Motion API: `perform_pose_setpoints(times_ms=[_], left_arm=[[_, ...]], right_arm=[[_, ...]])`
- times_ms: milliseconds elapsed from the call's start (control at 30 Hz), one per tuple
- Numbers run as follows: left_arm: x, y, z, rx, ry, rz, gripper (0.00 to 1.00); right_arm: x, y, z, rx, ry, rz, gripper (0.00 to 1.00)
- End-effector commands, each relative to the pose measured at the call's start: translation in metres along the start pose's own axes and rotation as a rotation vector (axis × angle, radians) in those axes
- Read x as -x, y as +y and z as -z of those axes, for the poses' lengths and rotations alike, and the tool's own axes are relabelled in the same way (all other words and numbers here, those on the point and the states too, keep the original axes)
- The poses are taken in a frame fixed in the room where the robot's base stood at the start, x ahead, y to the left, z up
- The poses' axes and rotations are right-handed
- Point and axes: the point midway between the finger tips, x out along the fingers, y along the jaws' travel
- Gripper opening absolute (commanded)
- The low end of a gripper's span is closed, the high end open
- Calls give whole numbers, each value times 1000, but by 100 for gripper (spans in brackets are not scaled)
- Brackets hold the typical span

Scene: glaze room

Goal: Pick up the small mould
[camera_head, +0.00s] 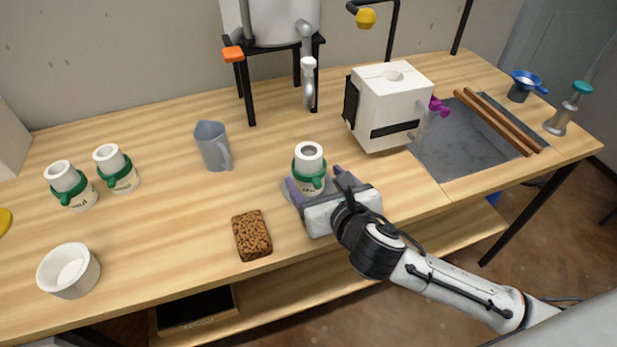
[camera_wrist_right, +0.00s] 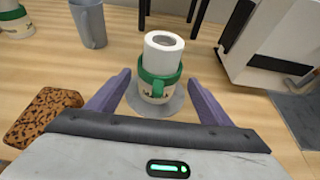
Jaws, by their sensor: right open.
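A small mould (camera_head: 309,170), white and cylindrical with a green band and a green tab, stands upright on a grey disc (camera_head: 289,183) near the middle of the table. It also shows in the right wrist view (camera_wrist_right: 162,55), upright and straight ahead. My right gripper (camera_head: 317,183) is open, with one purple finger to each side of the mould's lower part. In the wrist view (camera_wrist_right: 157,82) gaps show between the fingers and the mould. Two similar moulds, one further left (camera_head: 70,185) and one beside it (camera_head: 116,168), stand upright. My left gripper is out of view.
A brown speckled block (camera_head: 251,235) lies left of my right gripper. A grey jug (camera_head: 212,146) stands behind it. A white boxy machine (camera_head: 388,108) stands right of the mould, beside a dark slab (camera_head: 455,160) with wooden sticks. A white bowl (camera_head: 68,271) is at the front left.

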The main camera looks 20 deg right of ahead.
Motion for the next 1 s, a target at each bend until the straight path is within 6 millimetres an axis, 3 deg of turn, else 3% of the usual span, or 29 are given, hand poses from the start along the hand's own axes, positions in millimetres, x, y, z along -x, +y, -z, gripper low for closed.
perform_pose_setpoints(times_ms=[300,567,900,1000], left_arm=[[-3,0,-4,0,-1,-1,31],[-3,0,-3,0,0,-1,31],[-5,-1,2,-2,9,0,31],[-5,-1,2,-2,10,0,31]], right_arm=[[-43,3,2,-2,0,1,73],[-47,3,3,-2,1,-1,73],[-46,3,0,-2,-4,-1,19],[-46,3,0,-2,-4,-1,18]])
